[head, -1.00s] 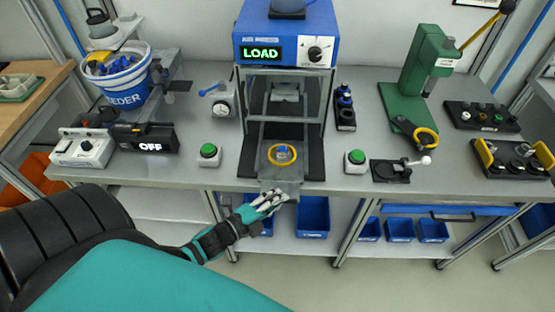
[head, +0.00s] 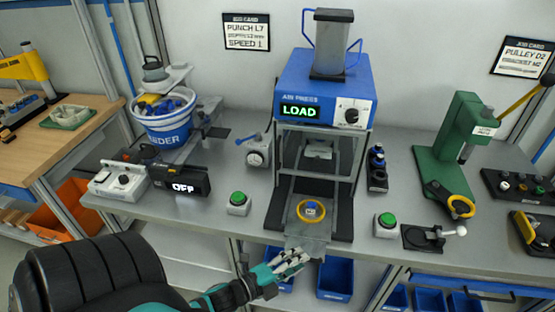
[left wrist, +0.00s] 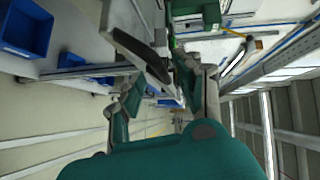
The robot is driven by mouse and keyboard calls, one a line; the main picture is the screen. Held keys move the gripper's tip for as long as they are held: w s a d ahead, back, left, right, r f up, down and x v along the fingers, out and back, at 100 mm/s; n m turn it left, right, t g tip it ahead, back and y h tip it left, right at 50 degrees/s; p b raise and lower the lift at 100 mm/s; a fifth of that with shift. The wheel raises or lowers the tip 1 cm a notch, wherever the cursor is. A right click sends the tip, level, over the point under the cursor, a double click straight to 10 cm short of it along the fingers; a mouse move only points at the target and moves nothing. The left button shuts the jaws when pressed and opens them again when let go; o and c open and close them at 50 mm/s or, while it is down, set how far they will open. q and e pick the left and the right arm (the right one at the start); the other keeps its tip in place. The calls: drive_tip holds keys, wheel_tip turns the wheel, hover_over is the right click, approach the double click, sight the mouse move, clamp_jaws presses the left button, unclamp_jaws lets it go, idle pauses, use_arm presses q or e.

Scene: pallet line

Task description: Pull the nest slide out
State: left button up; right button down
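The nest slide (head: 306,243) is a grey plate at the foot of the blue air press (head: 318,88), between black side rails. The slide's front end juts past the bench edge. My left gripper (head: 294,261) is at that front end, just below it in the head view. In the left wrist view its two fingers (left wrist: 162,88) stand apart, with nothing clearly held between them. Contact with the slide cannot be told. My right gripper is not in view.
Green buttons (head: 238,198) (head: 386,220) flank the press. A blue feeder bucket (head: 164,122) and a controller reading OFF (head: 181,182) stand left. Blue bins (head: 336,277) sit below the bench.

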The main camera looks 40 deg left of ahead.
use_arm(q)
drive_tip(key=v, duration=1)
drive_tip(key=shift+s, duration=0.25)
